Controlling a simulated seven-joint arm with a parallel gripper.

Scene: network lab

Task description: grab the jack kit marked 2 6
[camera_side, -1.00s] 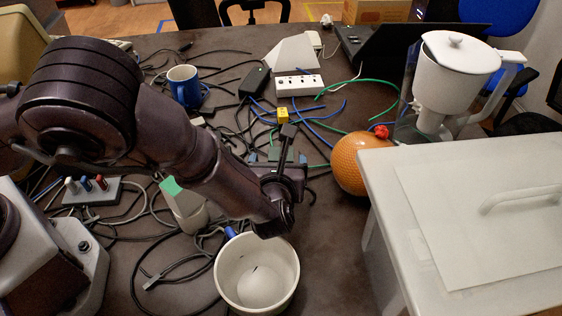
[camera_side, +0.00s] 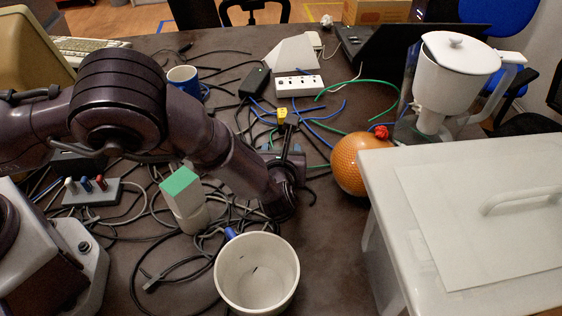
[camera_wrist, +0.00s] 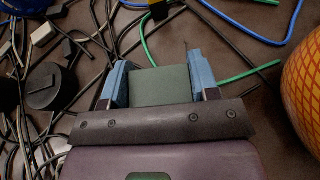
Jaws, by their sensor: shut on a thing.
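My gripper (camera_side: 284,158) is low over the dark table, beyond the white bin. In the wrist view its two blue fingers (camera_wrist: 160,82) are shut on a dark green block (camera_wrist: 160,88), which I take to be the jack kit. No marking can be read on it. In the side view my wrist and gripper largely hide this block. A pale block with a green top (camera_side: 181,183) stands upright to the left of my gripper. Its marking, if any, cannot be read either.
An orange ball (camera_side: 352,166) and a large white box (camera_side: 470,215) are to the right. The white bin (camera_side: 256,275) is in front. Loose cables cover much of the table; a blue mug (camera_side: 184,83) stands behind.

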